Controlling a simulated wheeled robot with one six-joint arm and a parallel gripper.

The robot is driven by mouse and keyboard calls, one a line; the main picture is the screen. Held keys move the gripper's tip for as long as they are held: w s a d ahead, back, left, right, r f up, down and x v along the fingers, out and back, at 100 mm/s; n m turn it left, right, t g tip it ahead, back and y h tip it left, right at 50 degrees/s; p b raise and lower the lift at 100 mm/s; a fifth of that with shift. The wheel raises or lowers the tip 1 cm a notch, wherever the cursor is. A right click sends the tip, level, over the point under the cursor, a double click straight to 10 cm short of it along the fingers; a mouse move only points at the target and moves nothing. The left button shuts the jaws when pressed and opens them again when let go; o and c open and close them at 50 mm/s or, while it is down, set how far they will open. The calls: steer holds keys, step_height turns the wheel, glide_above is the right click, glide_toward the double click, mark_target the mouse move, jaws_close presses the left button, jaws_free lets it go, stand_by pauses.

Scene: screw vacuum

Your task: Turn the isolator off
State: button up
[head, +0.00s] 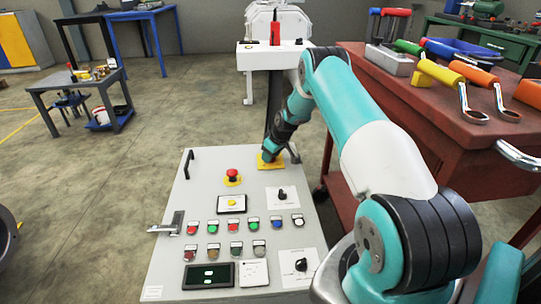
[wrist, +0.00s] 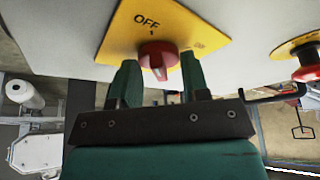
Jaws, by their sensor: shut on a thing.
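The isolator is a red rotary knob (wrist: 157,52) on a yellow plate (wrist: 190,25) marked OFF, fixed to the grey control panel (head: 165,262). In the wrist view, my gripper (wrist: 158,67) has one green finger on each side of the knob and is shut on it. A small mark lies below the word OFF, above the knob. Which way the knob points is hard to tell. In the head view, the yellow plate (head: 278,165) shows at the panel's upper right, and my gripper hides the knob.
A red emergency stop button (head: 232,174) sits on the panel left of the isolator. Below are several coloured buttons, a black selector knob (head: 282,194) and a dark display (head: 208,275). A red workbench (head: 420,130) with tools stands to the right.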

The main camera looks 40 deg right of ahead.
stand_by(0.4)
steer(key=o, duration=0.9)
steer(key=shift+c, duration=0.2)
steer(key=p+v, duration=0.4)
steer(key=v, duration=1.3)
steer(key=shift+r, duration=0.2)
